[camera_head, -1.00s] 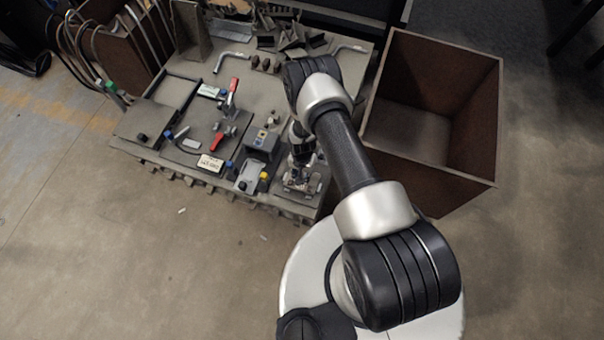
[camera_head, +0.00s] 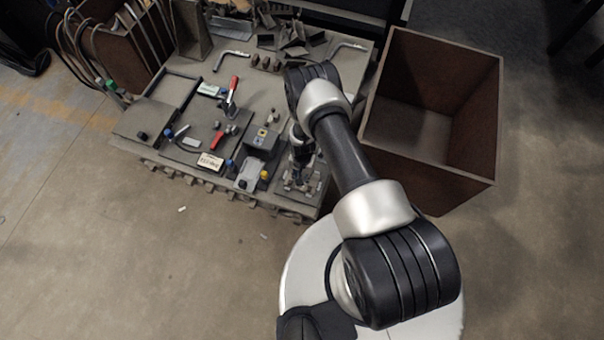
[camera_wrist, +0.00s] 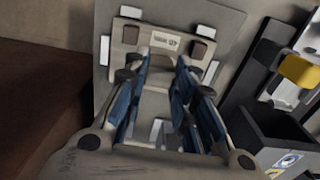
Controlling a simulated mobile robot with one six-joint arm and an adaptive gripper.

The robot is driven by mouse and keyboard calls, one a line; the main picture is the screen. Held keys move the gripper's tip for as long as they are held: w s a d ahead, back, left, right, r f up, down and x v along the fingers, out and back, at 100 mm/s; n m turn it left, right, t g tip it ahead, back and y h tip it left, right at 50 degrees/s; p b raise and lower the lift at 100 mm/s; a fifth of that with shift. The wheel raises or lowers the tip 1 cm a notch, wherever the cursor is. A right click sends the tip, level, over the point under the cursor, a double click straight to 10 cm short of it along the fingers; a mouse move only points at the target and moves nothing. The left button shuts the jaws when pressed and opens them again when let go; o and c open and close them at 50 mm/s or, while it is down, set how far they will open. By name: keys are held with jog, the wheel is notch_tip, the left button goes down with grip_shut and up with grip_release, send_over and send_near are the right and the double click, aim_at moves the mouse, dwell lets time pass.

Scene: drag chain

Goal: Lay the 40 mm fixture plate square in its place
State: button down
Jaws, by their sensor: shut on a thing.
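The 40 mm fixture plate (camera_wrist: 128,38), a pale plate with dark square pads and a "40 mm" label, lies below my gripper in the wrist view. My gripper (camera_wrist: 165,70) has blue-lined fingers, closed on a part of the plate between them; the gripped part is mostly hidden. Under the plate is a larger grey board (camera_wrist: 104,15) with white marks, some showing beside the plate's edges. The plate looks roughly in line with the board; I cannot tell whether it touches it. In the head view, my gripper (camera_head: 302,180) is at the bench's front right corner.
In the head view, the bench (camera_head: 262,97) holds a red-handled clamp (camera_head: 232,92) and a grey box (camera_head: 262,141). A brown open bin (camera_head: 440,150) stands right of the bench.

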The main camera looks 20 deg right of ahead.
dwell(0.4)
jog(key=c, duration=1.2)
grip_release()
jog(key=shift+c, duration=0.2)
notch_tip(320, 180, up, 12)
